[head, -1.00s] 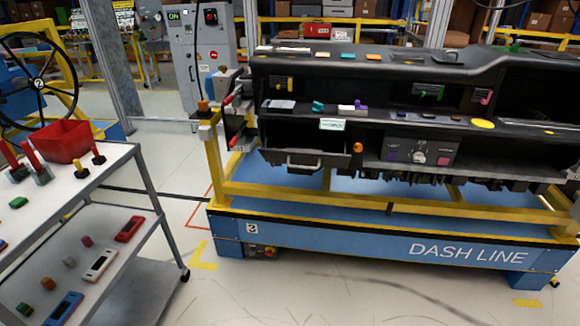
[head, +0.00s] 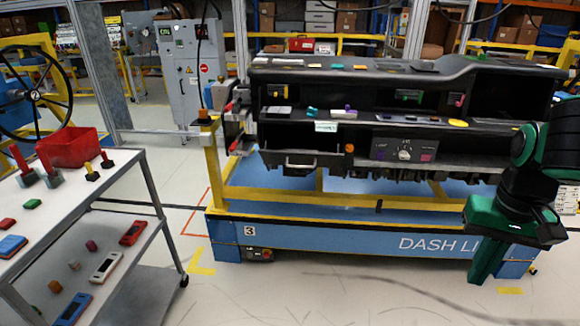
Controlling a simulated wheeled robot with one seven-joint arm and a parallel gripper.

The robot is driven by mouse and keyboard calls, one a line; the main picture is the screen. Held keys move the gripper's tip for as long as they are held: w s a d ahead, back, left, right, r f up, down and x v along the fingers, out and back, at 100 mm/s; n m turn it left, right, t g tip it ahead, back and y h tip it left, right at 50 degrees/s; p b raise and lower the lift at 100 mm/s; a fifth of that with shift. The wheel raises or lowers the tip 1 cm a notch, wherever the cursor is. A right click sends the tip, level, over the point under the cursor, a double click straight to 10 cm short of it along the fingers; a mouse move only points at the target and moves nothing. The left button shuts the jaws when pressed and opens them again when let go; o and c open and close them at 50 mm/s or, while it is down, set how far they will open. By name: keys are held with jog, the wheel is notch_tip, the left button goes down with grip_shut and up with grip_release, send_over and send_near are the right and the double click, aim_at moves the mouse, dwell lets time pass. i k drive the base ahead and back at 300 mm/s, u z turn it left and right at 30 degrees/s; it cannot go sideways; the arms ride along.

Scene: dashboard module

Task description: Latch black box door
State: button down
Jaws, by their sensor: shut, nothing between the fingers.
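The black box door (head: 301,162) is the dark panel with a pale handle at the lower left of the black dashboard module (head: 355,75). Its top edge appears tipped outward from the opening above it, so it looks ajar; its latch is too small to make out. My green and black gripper (head: 486,270) points downward at the right, in front of the right end of the blue base. It is shut and empty, well apart from the door.
The blue and yellow stand (head: 330,232) carries the dashboard. A grey cart (head: 105,215) with a red bin (head: 67,146) and small parts stands at left. Yellow posts and red clamps flank the module's left end. The floor in front of the stand is clear.

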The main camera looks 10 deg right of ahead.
aim_at(289, 158)
jog(key=u, duration=0.05)
jog(key=i, duration=1)
jog(key=z, duration=0.05)
